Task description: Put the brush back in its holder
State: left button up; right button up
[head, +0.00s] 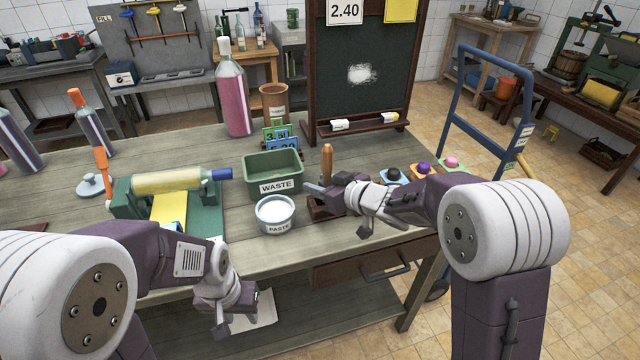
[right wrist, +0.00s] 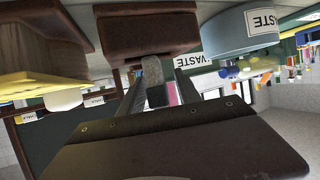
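The brush stands upright, its brown wooden handle (head: 326,160) rising above a dark wooden holder block (head: 320,210) near the table's front edge. In the right wrist view, which is upside down, a grey part of the brush (right wrist: 152,70) meets the holder block (right wrist: 147,30). How deep the brush sits is hidden. My right gripper (head: 316,190) is level just above the block. In its wrist view the fingers (right wrist: 158,85) are apart on either side of the grey part, with a gap on one side. My left gripper (head: 220,318) hangs low before the table's front; its fingers are unclear.
A white paste tub (head: 276,215) and a green waste bin (head: 272,180) stand left of the holder. Several coloured-topped stamps (head: 423,168) are to the right. A green cradle holding a bottle (head: 165,182) is further left. A chalkboard (head: 358,85) stands behind.

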jog(key=shift+r+p, duration=0.4)
jog(key=shift+r, duration=0.2)
jog(key=p+v, duration=0.2)
jog(key=v, duration=1)
jog(key=shift+p, duration=0.4)
jog(key=shift+f, duration=0.15)
